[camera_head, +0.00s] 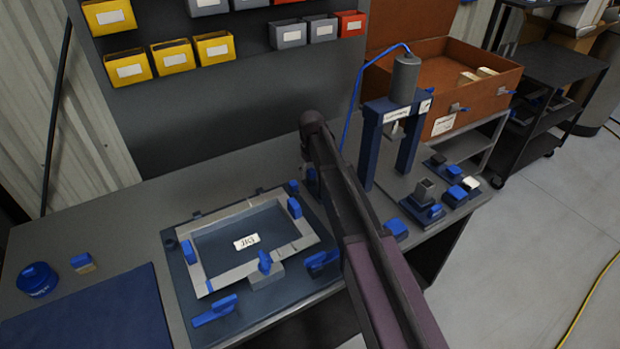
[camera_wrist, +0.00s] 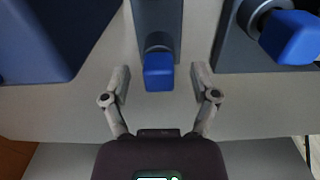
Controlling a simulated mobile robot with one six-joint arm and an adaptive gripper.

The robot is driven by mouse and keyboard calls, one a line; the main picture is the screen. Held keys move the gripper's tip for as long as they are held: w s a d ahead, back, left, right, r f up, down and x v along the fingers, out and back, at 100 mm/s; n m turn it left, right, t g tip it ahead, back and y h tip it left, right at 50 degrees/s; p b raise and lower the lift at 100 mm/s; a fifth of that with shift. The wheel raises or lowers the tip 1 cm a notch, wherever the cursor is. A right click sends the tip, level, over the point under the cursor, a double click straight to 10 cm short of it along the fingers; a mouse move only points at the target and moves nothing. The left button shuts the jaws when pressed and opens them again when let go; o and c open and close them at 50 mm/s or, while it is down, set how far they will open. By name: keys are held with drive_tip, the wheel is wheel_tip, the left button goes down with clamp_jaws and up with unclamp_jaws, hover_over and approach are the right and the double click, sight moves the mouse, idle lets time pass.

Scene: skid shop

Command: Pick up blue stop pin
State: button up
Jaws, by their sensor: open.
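In the wrist view my gripper (camera_wrist: 160,75) is open, one finger on each side of a bright blue block-shaped cap (camera_wrist: 158,73). The cap sits on a round grey collar on a dark slate base. Gaps show between it and both fingers, and nothing is held. It may be the blue stop pin, but I cannot tell for sure. In the head view the fingers cannot be made out behind my arm. Several blue-topped parts stand around the jig frame (camera_head: 195,265), including an upright one (camera_head: 294,207) at its right side.
In the wrist view a larger blue knob (camera_wrist: 289,37) stands close on the right and a big dark blue block (camera_wrist: 35,45) on the left. In the head view a press (camera_head: 370,150) stands right of my arm. An open orange crate (camera_head: 440,95) is behind it.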

sight(311, 170)
idle(0.5)
clamp_jaws()
drive_tip(key=shift+r, duration=0.15)
wheel_tip(311, 170, up, 4)
drive_tip(key=p, duration=0.4)
drive_tip(key=s+d+p, duration=0.1)
drive_tip(key=s+d, duration=0.2)
drive_tip(key=s, duration=1.2)
drive_tip(key=shift+s+d+r, duration=0.15)
drive_tip(key=shift+s+r, duration=0.2)
wheel_tip(311, 170, up, 17)
drive_tip(key=p, duration=1.7)
drive_tip(key=shift+w, duration=0.1)
